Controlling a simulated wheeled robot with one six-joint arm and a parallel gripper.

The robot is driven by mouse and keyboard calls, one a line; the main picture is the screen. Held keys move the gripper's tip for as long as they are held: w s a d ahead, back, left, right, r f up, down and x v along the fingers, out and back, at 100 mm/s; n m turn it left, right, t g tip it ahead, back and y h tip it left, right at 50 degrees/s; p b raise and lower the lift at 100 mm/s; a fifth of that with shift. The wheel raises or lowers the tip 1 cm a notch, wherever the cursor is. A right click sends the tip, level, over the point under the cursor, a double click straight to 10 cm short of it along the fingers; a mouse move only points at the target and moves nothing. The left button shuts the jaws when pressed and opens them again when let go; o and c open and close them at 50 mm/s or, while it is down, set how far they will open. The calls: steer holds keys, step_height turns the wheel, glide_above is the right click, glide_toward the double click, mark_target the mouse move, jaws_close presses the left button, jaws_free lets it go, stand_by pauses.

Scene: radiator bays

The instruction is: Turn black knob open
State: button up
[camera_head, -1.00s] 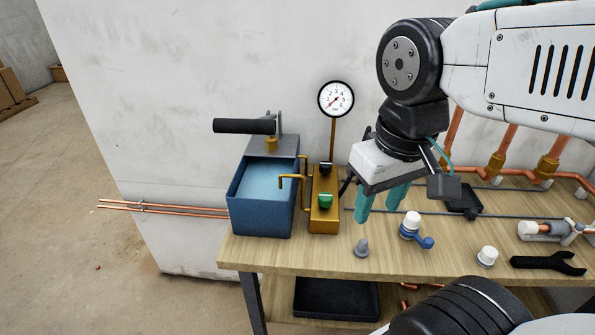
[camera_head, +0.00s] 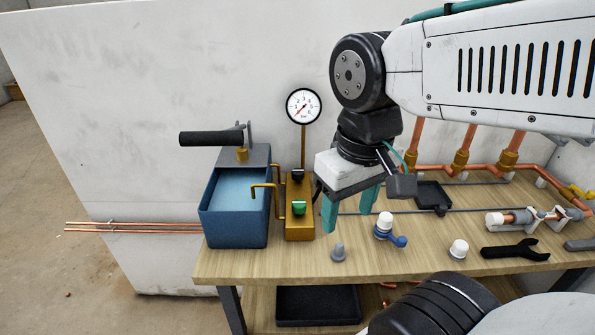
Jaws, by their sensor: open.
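The black knob (camera_head: 298,175) sits on top of the brass valve block (camera_head: 300,222), toward its back end. A green knob (camera_head: 299,208) sits in front of it on the same block. The block stands on the bench beside the blue water tank (camera_head: 236,228). My gripper (camera_head: 349,210) has two teal fingers pointing down, open and empty. It is to the right of the block, above the bench and apart from both knobs.
A pressure gauge (camera_head: 304,106) rises on a brass stem behind the block. The tank's black lever handle (camera_head: 211,138) sticks out left. A grey cone (camera_head: 338,253), a white-and-blue valve (camera_head: 387,230), a white cap (camera_head: 458,248) and a black wrench (camera_head: 516,250) lie on the bench (camera_head: 420,259).

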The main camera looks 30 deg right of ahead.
steer(key=w+d+f+m+g+h, duration=0.1)
steer(key=w+d+f, duration=0.1)
steer(key=w, duration=0.4)
steer(key=w+d+f+m+g, duration=0.1)
steer(key=w+d+f, duration=0.15)
steer(key=w, duration=0.35)
steer(key=m+t+h, duration=0.2)
steer(key=m+t, duration=0.3)
glide_toward(297, 171)
steer(key=f, duration=0.2)
steer(key=x, duration=0.7)
steer(key=shift+w+d, duration=0.35)
steer(key=c, duration=1)
